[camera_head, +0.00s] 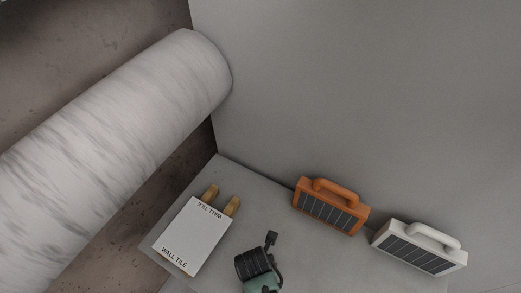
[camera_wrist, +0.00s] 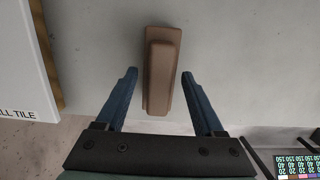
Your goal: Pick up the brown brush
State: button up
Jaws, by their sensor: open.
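The brown brush (camera_wrist: 162,75) is a long brown block with a raised, narrower top. It lies on the pale grey surface in the upper middle of the wrist view, its long side running away from my gripper. My gripper (camera_wrist: 158,88) is open, with its two blue fingers on either side of the near part of the brush in the picture. I see bare surface between each finger and the brush, and no contact. I cannot make out the brush or my gripper with certainty in the head view.
Orange (camera_head: 330,207) and white (camera_head: 420,247) handled blocks stand near the wall. A dark, number-labelled item (camera_wrist: 296,163) is at lower right.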

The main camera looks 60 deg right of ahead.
jog(key=shift+c, duration=0.2)
grip_shut()
dwell(0.5)
notch_tip(320, 180, up, 10)
jog(key=shift+f, duration=0.1)
dwell(0.4)
jog(key=c, duration=0.8)
grip_release()
grip_shut()
